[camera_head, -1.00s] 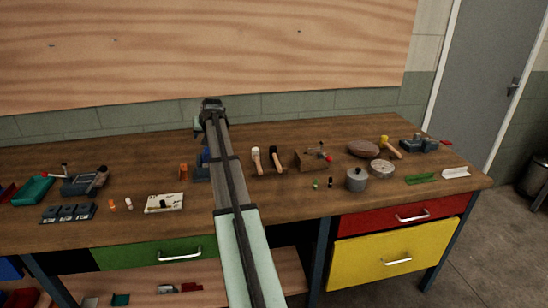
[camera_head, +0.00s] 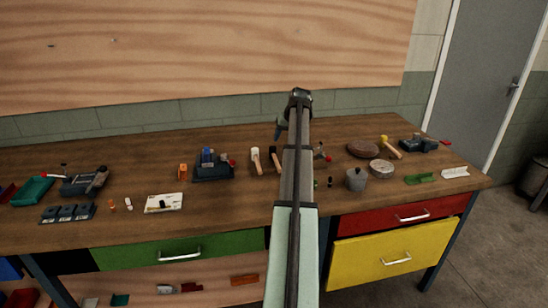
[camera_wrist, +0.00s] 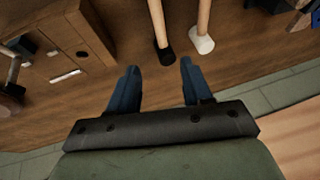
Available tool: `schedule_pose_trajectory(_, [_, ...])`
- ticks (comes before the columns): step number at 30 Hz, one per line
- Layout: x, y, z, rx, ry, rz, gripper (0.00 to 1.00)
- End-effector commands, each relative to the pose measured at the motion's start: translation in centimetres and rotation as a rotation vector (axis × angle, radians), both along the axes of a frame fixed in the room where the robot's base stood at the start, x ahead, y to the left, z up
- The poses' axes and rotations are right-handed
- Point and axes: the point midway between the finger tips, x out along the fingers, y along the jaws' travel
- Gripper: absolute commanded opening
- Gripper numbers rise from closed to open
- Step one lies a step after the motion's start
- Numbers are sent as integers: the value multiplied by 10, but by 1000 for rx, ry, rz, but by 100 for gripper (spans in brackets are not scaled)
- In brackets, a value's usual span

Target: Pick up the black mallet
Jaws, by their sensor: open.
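The black mallet (camera_head: 274,153), with a black head and pale wooden handle, lies on the workbench (camera_head: 120,226), just left of my arm. In the wrist view its black head (camera_wrist: 165,56) lies just beyond and between my fingertips, with its handle running to the top edge. My gripper (camera_wrist: 158,68) is open and empty, above the back of the bench. In the head view it shows only partly, behind the end of my arm. A white-headed mallet (camera_head: 256,157) lies close to the left of the black one.
A wooden block with holes (camera_wrist: 60,45) lies beside the black mallet; my arm mostly hides it in the head view. A dark blue tray (camera_head: 212,175) stands left of the mallets. A grey pot (camera_head: 356,180) and a yellow-headed mallet (camera_head: 391,148) are to the right.

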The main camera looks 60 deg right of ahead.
Motion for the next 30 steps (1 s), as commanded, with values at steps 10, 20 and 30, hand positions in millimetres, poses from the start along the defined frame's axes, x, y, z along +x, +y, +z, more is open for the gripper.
schedule_pose_trajectory(10, [24,-8,-52,1,1,0,49])
schedule_pose_trajectory(20, [31,-10,-68,-1,0,-1,49])
schedule_pose_trajectory(30, [47,-14,-101,-1,0,-1,49])
